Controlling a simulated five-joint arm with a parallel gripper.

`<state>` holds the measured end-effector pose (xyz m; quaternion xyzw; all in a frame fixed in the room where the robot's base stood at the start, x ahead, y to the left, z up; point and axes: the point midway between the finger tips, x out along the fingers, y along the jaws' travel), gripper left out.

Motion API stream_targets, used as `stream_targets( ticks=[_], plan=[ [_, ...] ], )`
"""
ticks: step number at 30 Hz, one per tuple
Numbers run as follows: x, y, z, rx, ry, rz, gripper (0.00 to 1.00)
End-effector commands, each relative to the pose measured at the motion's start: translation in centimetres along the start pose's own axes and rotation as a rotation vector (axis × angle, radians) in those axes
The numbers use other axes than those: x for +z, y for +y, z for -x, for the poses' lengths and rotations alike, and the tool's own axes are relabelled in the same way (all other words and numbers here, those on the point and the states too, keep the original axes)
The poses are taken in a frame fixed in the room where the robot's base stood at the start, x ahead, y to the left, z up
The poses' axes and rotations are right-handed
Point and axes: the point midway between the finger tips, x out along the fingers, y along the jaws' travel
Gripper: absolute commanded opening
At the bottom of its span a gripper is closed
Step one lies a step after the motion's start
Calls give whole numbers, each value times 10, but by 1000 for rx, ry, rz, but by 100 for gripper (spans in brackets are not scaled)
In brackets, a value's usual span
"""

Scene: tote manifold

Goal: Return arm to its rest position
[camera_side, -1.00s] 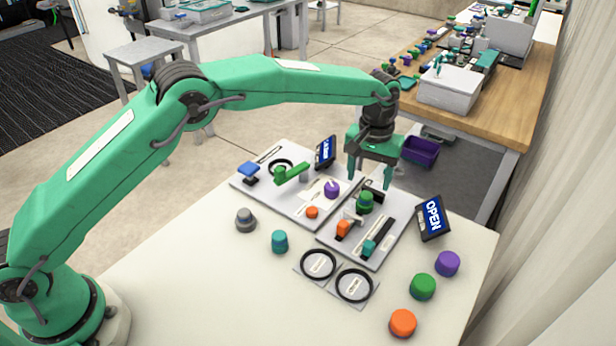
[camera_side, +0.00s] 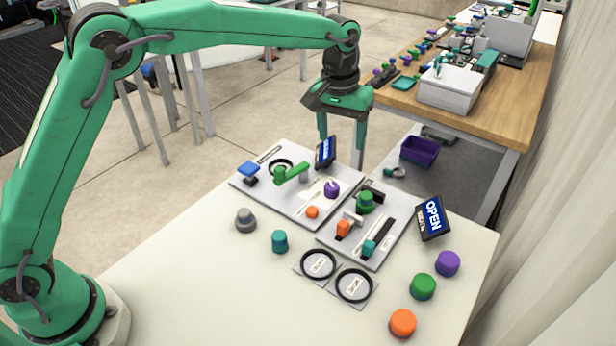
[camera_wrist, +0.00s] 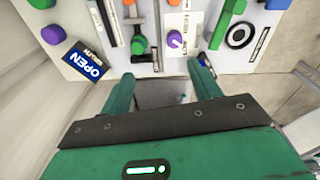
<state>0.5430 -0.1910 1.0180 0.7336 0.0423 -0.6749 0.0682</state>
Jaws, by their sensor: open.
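My gripper (camera_side: 342,150) is open and empty in the side view, raised above the far edge of the white table (camera_side: 200,285). Its two green fingers point down, apart from each other, behind the panels as seen here. In the wrist view my gripper (camera_wrist: 160,85) shows both fingers spread with nothing between them. The left panel (camera_side: 262,192) carries a blue knob, a green lever, a purple knob and a small display. The right panel (camera_side: 350,255) carries a green knob and orange and teal sliders. A display (camera_side: 432,217) reading OPEN stands at the right.
Loose purple (camera_side: 447,263), green (camera_side: 423,286) and orange (camera_side: 403,323) caps lie at the table's right. Grey (camera_side: 245,220) and teal (camera_side: 279,241) caps lie left of two black rings (camera_side: 319,264). A purple bin (camera_side: 419,150) sits below, beyond the table. A wooden bench (camera_side: 500,120) stands behind.

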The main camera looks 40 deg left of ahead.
Motion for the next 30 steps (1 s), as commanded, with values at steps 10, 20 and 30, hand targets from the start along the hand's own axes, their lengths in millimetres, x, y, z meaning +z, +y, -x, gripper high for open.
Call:
stream_targets(
  ticks=[10,20,30],
  plan=[
    [32,-56,62,26,74,-27,62],
    [77,-106,102,40,145,-56,62],
    [133,-152,124,43,220,-85,62]
  ],
)
